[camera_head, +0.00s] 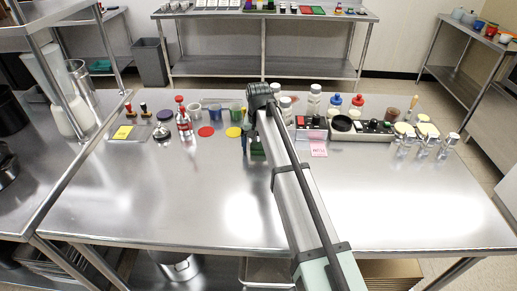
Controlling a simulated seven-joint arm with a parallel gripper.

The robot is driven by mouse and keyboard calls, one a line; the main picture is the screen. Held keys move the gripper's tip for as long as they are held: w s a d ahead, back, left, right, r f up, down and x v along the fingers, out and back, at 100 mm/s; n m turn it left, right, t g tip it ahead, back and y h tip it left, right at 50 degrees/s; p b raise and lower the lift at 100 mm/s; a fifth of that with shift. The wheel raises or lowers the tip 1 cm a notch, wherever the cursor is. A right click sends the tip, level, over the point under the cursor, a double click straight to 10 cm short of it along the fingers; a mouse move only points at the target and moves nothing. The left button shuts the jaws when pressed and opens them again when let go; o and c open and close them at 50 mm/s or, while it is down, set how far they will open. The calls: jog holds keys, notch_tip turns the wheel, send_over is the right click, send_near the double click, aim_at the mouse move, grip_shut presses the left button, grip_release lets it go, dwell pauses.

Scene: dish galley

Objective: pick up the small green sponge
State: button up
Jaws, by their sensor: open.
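A small dark green block (257,152), which looks like the green sponge, lies on the steel table just right of my gripper's lower end, partly hidden by my arm. My gripper (247,149) hangs down from the dark wrist and is open. Its fingertips are small and partly hidden, so I cannot tell whether they touch the green block or stand beside it. Nothing is visible between them.
A red disc (206,131) and a yellow disc (233,132) lie left of my gripper, with cups behind. A red-capped bottle (183,121) stands farther left. A grey tray (362,134) with dark items and glass jars (404,143) are right. The table's front is clear.

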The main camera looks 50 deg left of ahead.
aim_at(259, 145)
jog(key=c, duration=1.1)
jog(key=shift+c, duration=0.3)
notch_tip(259, 145, up, 18)
dwell(0.3)
jog(key=o, duration=0.5)
jog(key=c, duration=0.4)
jog(key=shift+w, duration=0.1)
